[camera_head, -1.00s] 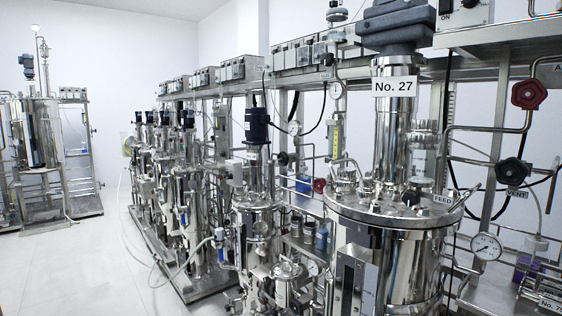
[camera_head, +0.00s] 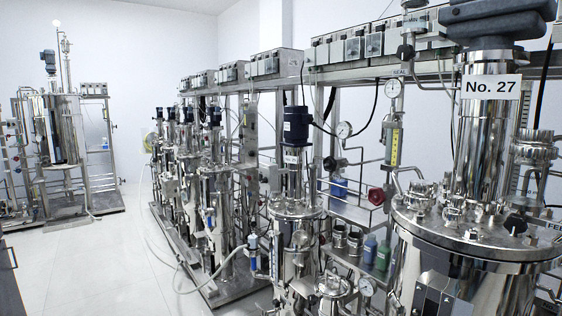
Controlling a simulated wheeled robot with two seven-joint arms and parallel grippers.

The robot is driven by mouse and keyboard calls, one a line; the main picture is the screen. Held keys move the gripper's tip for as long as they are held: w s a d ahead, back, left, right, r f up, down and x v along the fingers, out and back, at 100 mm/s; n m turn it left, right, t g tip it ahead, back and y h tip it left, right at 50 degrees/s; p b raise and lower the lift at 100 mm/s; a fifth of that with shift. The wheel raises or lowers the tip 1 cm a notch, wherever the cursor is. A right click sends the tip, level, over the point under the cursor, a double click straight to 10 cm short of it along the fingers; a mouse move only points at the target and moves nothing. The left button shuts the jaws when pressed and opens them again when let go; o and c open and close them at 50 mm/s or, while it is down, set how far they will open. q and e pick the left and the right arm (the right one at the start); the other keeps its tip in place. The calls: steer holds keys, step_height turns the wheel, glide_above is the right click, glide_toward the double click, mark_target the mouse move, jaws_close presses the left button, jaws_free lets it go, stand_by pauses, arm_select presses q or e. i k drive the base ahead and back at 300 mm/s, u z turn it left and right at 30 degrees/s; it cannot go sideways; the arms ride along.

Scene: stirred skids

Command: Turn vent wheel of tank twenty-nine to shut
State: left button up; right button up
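No tank marked 29 can be read in this view. The nearest tank (camera_head: 480,238), at the right, is steel with a sign (camera_head: 492,87) reading "No. 27". No wheel labelled as a vent shows. A small red wheel (camera_head: 376,196) sits left of tank 27, and a small black knob (camera_head: 330,163) is further left; I cannot read a label on either. Neither of my grippers is in view.
A row of several smaller steel tanks (camera_head: 215,190) on a skid runs back from the centre. Another tank skid (camera_head: 62,140) stands at the far left. A pale hose (camera_head: 150,238) lies on the floor. The white floor (camera_head: 95,270) at left is open.

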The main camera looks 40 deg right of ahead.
mark_target(330, 160)
steer(key=z, duration=0.25)
steer(key=i, duration=1.5)
steer(key=z, duration=0.95)
